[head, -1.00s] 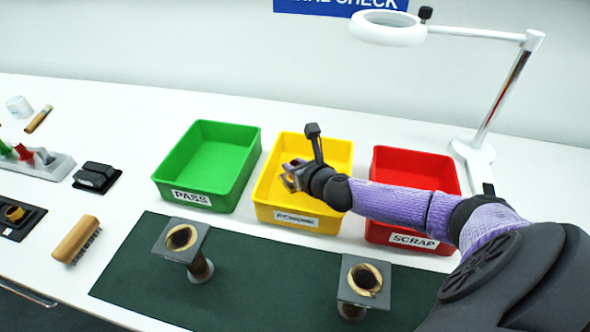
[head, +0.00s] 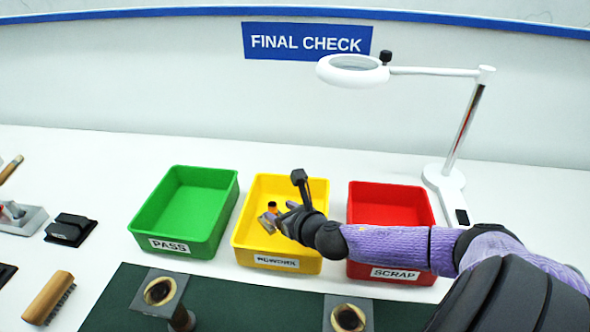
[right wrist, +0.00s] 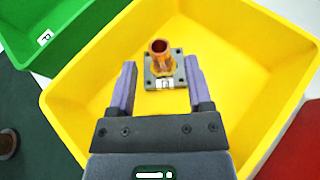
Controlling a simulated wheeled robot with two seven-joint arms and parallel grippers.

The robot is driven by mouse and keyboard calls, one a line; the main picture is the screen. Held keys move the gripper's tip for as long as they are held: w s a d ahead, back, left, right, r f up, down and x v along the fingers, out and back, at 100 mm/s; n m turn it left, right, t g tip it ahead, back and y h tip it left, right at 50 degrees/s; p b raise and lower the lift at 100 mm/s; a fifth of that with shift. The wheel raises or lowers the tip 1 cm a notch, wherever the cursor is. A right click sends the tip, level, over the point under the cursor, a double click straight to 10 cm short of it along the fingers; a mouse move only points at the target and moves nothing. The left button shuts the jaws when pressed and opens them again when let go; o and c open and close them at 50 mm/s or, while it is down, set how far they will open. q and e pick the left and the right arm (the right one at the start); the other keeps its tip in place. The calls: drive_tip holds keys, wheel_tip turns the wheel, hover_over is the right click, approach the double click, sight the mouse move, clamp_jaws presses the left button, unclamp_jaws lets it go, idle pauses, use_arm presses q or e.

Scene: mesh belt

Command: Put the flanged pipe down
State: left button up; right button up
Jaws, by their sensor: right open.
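The flanged pipe (right wrist: 160,58) is a short copper-coloured pipe standing up from a square grey flange with corner holes. It is in the yellow REWORK bin (right wrist: 95,60), flange down, and its dark-topped end also shows in the head view (head: 271,207). My right gripper (right wrist: 160,68) is open, with one finger on each side of the pipe and a gap to both. In the head view my right gripper (head: 276,216) reaches into the yellow bin (head: 314,190) from the right and partly hides the flange. My left gripper is not in view.
The green PASS bin (head: 150,215) stands left and the red SCRAP bin (head: 425,215) right, under my right forearm. Two other flanged pieces (head: 159,291) (head: 347,318) stand on the dark green mat (head: 250,300). A magnifier lamp (head: 444,180) stands at the back right.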

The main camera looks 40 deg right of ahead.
drive_tip(key=p+v, duration=0.2)
drive_tip(key=v, duration=0.6)
